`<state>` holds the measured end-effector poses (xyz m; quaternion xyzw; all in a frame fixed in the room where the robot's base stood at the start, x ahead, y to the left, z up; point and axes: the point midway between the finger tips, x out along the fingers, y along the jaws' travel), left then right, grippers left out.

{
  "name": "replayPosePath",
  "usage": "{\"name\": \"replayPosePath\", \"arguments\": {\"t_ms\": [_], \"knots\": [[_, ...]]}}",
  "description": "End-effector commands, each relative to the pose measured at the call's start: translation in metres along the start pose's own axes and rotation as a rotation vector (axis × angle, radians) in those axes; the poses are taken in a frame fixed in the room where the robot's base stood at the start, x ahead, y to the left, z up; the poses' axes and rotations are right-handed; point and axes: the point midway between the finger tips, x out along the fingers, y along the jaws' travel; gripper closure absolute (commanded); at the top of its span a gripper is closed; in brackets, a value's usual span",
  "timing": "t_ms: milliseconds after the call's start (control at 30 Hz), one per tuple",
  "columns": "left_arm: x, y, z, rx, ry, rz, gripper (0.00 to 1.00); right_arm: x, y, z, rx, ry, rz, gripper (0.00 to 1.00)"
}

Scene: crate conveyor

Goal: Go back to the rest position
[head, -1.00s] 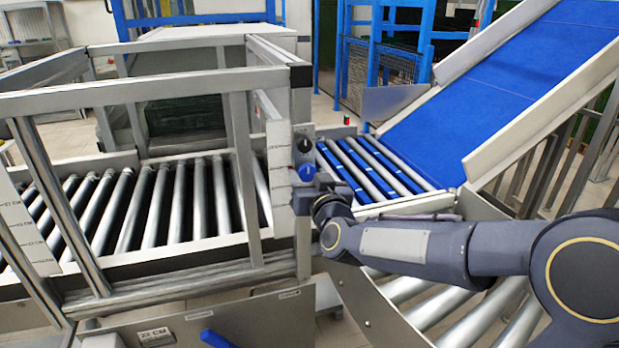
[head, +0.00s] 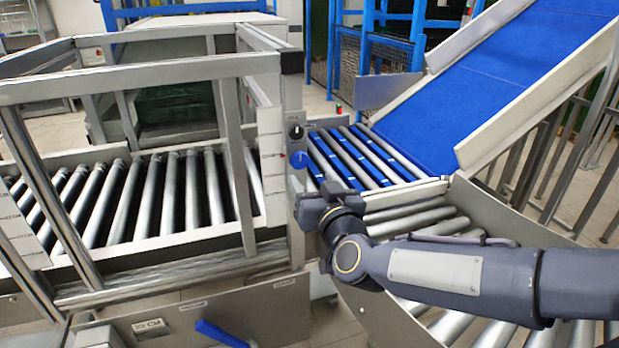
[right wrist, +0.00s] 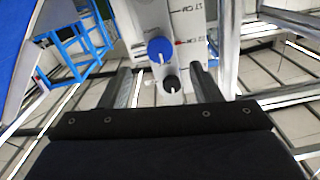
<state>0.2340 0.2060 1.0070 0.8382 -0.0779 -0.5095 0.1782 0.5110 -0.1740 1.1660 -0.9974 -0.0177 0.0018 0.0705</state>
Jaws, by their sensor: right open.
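My right gripper (head: 318,205) is in front of the control panel post, a little below the blue knob (head: 299,160). A black knob (head: 296,132) sits above the blue one. In the right wrist view my right gripper (right wrist: 164,78) has its two fingers apart with nothing held between them. There the blue knob (right wrist: 160,50) and the black knob (right wrist: 172,84) show beyond and between the fingers. The gripper looks clear of the blue knob in the head view. My left gripper is not in view.
A metal frame (head: 150,73) stands over the roller conveyor (head: 180,195) at left. A blue inclined belt (head: 510,85) rises at right. Curved rollers (head: 420,220) lie beneath my right arm. A blue handle (head: 220,334) sticks out at the lower front.

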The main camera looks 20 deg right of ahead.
Motion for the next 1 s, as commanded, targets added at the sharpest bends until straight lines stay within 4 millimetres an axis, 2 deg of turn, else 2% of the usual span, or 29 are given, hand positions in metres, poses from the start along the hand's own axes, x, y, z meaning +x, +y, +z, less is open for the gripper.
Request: {"name": "replayPosePath", "arguments": {"t_ms": [400, 567, 667, 833, 1000], "knots": [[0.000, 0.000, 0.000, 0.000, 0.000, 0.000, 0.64, -0.001, 0.000, 0.000, 0.002, -0.002, -0.002, 0.42], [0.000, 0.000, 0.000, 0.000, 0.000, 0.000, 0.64, -0.018, 0.006, 0.008, 0.044, -0.085, -0.055, 0.42], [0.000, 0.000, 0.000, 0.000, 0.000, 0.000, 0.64, -0.049, 0.011, 0.025, 0.097, -0.220, -0.123, 0.42], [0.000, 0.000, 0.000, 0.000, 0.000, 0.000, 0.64, -0.131, 0.022, 0.073, 0.178, -0.544, -0.186, 0.42], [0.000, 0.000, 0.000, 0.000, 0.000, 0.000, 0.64, -0.215, 0.035, 0.122, 0.232, -0.849, -0.140, 0.42]]}}
